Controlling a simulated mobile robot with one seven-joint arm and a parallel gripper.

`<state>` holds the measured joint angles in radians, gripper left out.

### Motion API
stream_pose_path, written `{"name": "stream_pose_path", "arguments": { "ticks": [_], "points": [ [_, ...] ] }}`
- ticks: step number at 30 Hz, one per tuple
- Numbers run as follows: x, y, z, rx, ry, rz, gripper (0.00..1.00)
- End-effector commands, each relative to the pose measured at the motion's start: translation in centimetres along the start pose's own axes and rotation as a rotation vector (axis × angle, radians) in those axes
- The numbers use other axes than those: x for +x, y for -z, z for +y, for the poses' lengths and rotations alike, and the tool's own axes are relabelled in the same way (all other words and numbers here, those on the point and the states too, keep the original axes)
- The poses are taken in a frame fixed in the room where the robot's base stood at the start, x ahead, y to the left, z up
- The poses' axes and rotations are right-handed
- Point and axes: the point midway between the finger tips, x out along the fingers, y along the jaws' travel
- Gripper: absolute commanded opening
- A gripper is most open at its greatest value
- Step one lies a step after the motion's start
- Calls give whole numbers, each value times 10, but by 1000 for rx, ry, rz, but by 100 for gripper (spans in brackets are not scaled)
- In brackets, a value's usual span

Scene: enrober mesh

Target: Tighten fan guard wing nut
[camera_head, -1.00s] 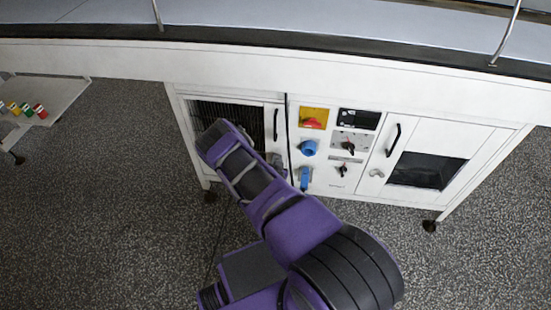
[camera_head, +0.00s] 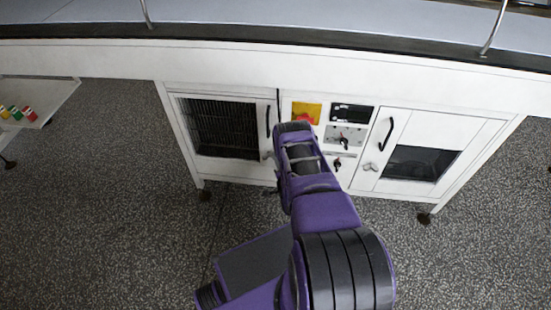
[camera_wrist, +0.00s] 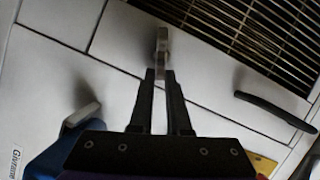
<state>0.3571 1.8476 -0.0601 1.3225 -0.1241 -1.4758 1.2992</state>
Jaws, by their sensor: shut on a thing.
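The fan guard wing nut (camera_wrist: 162,42) is a small grey-beige piece on the white panel, just left of the black barred fan guard (camera_wrist: 268,40) in the wrist view. My gripper (camera_wrist: 160,76) is shut on its near end, with both dark fingers close together. In the head view the fan guard (camera_head: 225,128) shows in the left cabinet door. My purple arm hides my fingertips there, beside that door's right edge.
A black door handle (camera_wrist: 275,109) is right of my fingers in the wrist view. A grey lever-like piece (camera_wrist: 80,113) and a blue part (camera_wrist: 48,158) are at lower left.

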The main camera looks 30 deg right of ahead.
Motion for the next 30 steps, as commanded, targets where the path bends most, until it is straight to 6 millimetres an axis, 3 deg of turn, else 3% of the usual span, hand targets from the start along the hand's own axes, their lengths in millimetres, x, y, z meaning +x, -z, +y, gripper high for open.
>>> {"name": "stream_pose_path", "arguments": {
  "ticks": [15, 30],
  "points": [
    [0, -2, 13, 294, 118, 1, 0],
    [0, -4, 14, 340, 137, -2, 0]
  ]
}}
